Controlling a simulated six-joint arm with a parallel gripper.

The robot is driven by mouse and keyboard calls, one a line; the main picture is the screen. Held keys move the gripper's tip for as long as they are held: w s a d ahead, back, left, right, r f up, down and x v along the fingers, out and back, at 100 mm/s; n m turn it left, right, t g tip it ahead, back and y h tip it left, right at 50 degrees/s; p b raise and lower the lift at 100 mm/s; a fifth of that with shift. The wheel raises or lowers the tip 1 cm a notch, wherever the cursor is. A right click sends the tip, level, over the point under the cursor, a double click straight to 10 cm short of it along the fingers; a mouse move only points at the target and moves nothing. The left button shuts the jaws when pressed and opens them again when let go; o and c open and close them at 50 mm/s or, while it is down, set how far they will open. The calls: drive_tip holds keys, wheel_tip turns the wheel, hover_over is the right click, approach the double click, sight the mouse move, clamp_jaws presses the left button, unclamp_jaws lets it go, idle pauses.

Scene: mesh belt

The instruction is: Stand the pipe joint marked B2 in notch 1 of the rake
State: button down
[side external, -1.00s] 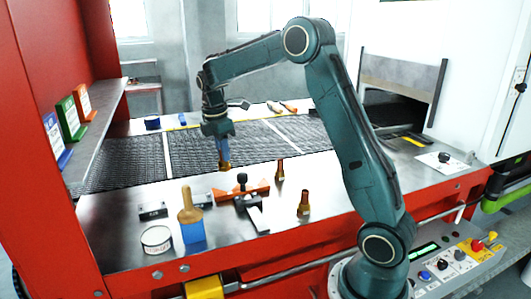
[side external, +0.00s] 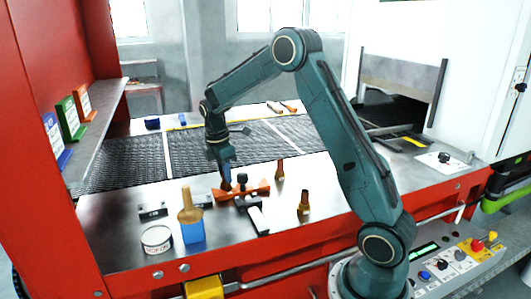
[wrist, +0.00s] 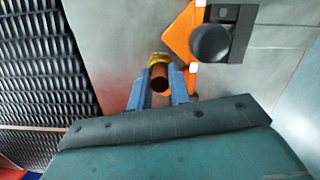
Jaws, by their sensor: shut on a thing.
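My gripper (side external: 227,176) is shut on a copper pipe joint with a brass collar. In the wrist view the joint (wrist: 160,76) sits between the blue fingers (wrist: 160,92); no B2 mark is readable. The orange rake (side external: 258,187) lies on the steel table, with a black knob at its middle. It also shows in the wrist view (wrist: 180,36), close beside the held joint. In the side view the joint is mostly hidden by the fingers, low at the rake's left part. I cannot tell whether it is in a notch.
Two other pipe joints stand on the table, one behind (side external: 280,170) and one in front (side external: 304,204), right of the rake. A brush in a blue holder (side external: 192,232), a round tin (side external: 157,240) and a black block (side external: 153,211) are left. The mesh belt (side external: 125,168) runs behind.

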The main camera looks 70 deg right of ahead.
idle(0.3)
drive_tip(key=c, duration=1.3)
unclamp_jaws()
drive_tip(key=shift+f, duration=0.15)
wheel_tip(320, 180, up, 12)
drive_tip(key=a, duration=0.1)
drive_tip(key=shift+w, duration=0.45)
drive_tip(key=shift+a, duration=0.1)
